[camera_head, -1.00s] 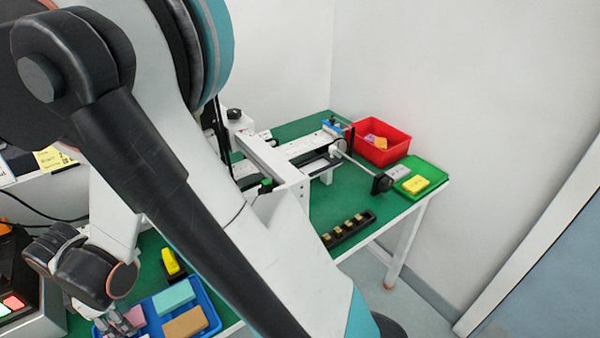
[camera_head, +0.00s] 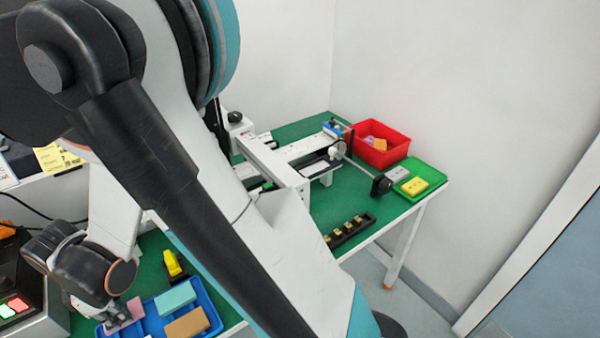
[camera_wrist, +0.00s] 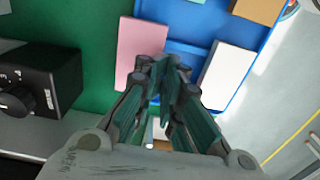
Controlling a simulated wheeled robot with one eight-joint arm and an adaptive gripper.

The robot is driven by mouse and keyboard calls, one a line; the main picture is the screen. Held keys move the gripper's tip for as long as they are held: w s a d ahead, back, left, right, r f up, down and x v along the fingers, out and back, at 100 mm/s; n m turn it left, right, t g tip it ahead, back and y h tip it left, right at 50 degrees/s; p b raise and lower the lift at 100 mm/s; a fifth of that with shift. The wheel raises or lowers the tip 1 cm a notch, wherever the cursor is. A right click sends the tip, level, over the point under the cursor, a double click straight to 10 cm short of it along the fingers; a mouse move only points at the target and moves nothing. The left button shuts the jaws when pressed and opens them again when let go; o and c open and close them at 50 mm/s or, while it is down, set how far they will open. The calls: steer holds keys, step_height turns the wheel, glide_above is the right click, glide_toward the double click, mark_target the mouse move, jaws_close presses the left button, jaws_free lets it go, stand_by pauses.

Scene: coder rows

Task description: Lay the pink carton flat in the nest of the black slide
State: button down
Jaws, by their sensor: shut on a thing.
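The pink carton (camera_head: 136,307) is at the left end of the blue tray (camera_head: 212,312) in the head view. In the wrist view the pink carton (camera_wrist: 138,45) overlaps the tray's edge and part of the green table. My gripper (camera_wrist: 166,66) is shut on the carton's near end, and its fingers hide that end. In the head view my gripper (camera_head: 116,318) points down at the tray's left side. I cannot tell how high the carton is. A dark slot, perhaps the black slide (camera_head: 318,167), shows in the white machine; its nest is not clear.
The tray also holds a turquoise block (camera_head: 175,297) and a tan block (camera_head: 187,325). A yellow-and-black item (camera_head: 174,264) stands behind it. A black strip with gold pieces (camera_head: 348,229), a red bin (camera_head: 384,150) and a green tray (camera_head: 434,172) are farther right.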

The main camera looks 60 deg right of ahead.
steer(key=shift+r+p, duration=1)
steer(key=shift+r, duration=0.6)
steer(key=shift+r, duration=0.1)
